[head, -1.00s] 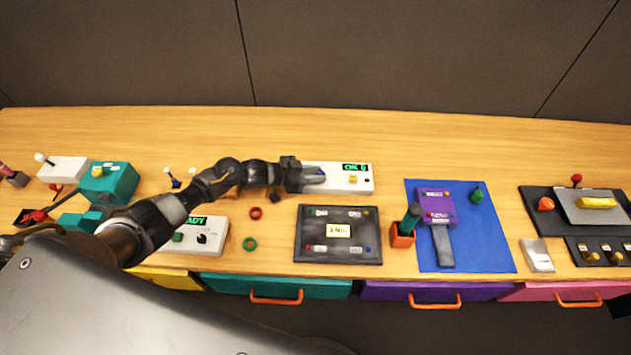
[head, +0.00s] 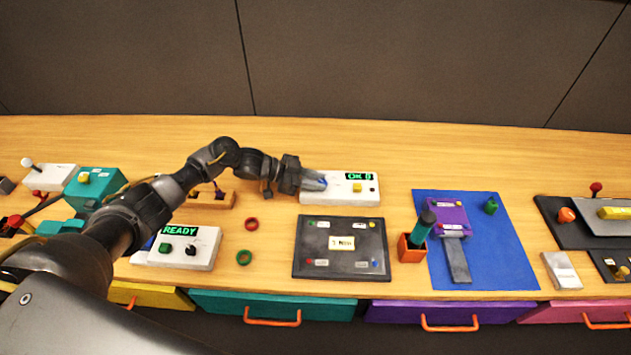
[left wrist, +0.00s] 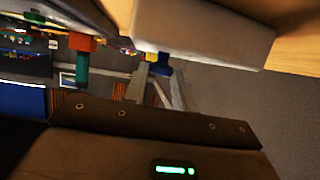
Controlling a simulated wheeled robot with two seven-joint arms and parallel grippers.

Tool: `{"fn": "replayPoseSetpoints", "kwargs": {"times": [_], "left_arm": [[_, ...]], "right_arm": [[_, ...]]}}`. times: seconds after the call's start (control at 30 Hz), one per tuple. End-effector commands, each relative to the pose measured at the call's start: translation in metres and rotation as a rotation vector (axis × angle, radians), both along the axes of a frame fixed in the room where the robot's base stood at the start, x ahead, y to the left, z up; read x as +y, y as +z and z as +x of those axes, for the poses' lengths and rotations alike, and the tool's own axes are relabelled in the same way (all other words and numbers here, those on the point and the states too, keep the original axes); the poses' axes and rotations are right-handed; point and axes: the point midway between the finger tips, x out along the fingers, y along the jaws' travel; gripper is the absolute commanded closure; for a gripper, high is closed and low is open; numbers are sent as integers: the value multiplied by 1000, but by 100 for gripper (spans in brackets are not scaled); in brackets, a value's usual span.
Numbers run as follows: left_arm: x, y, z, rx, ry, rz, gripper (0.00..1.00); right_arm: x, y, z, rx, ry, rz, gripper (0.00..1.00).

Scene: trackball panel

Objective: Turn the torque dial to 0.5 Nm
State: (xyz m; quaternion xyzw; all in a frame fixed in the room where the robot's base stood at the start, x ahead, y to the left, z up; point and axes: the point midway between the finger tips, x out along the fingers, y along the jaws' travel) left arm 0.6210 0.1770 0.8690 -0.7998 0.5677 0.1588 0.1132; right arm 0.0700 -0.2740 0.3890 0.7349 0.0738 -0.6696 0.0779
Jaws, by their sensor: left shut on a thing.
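A white box (head: 340,198) with a green-lit display (head: 359,176), which seems to read "OK" and an unclear digit, stands at the back middle. It has a yellow button (head: 357,188). My left gripper (head: 316,182) is at the box's left end, shut on a small blue part, mostly hidden by the fingers in the head view. In the left wrist view the blue part (left wrist: 160,64) shows against the pale box (left wrist: 205,30), with grey fingers by it. I see no readable dial scale there. My right gripper is not in view.
A dark plate (head: 301,262) with an "Nm" card (head: 342,243) lies in front. A blue mat (head: 500,260) and orange holder (head: 411,249) stand right.

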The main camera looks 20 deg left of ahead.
Motion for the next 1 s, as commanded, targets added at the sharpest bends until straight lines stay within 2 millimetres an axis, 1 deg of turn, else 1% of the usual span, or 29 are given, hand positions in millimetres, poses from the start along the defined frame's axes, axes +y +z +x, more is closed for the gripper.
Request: {"fn": "replayPoseSetpoints", "kwargs": {"times": [0.07,0.1,0.23,0.5,0.63,0.77,1.0], "left_arm": [[0,-1,0,3,1,2,96],[0,-1,0,3,1,2,71],[0,-1,0,2,1,1,54],[1,0,0,1,1,1,54],[9,2,-3,0,2,1,54],[29,9,-10,-2,3,3,54],[70,27,-24,1,2,3,54]], "right_arm": [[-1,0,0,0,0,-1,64],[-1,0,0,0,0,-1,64],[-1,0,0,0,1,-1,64],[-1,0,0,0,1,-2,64],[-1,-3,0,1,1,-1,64],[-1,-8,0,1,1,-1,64],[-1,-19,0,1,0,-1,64]]}}
